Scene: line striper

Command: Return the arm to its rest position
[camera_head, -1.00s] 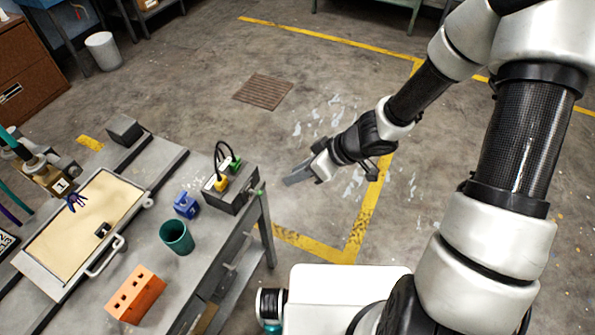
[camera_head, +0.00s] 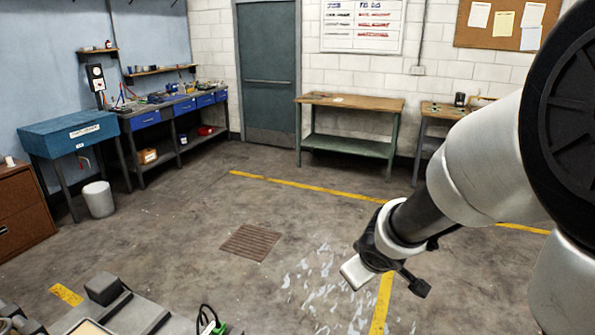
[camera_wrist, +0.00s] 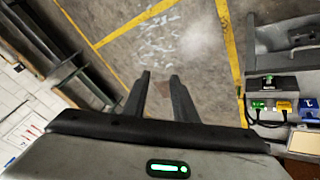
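My arm (camera_head: 475,170) reaches in from the right in the head view, over open floor. My gripper (camera_wrist: 160,75) shows in the wrist view with its two dark fingers apart and nothing between them. In the head view its pale body shows at the arm's end above the yellow floor line, but the fingers are not distinct there. The grey workbench (camera_head: 140,310) is at the lower left, clear of the gripper. In the wrist view a grey box with green and yellow plugs (camera_wrist: 272,105) stands at the right, apart from the fingers.
A floor grate (camera_head: 250,242) and painted yellow lines lie on bare concrete. A white bin (camera_head: 98,199) and brown cabinet (camera_head: 22,215) stand at the left. A green-legged table (camera_head: 350,101) stands by the far wall. The middle floor is clear.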

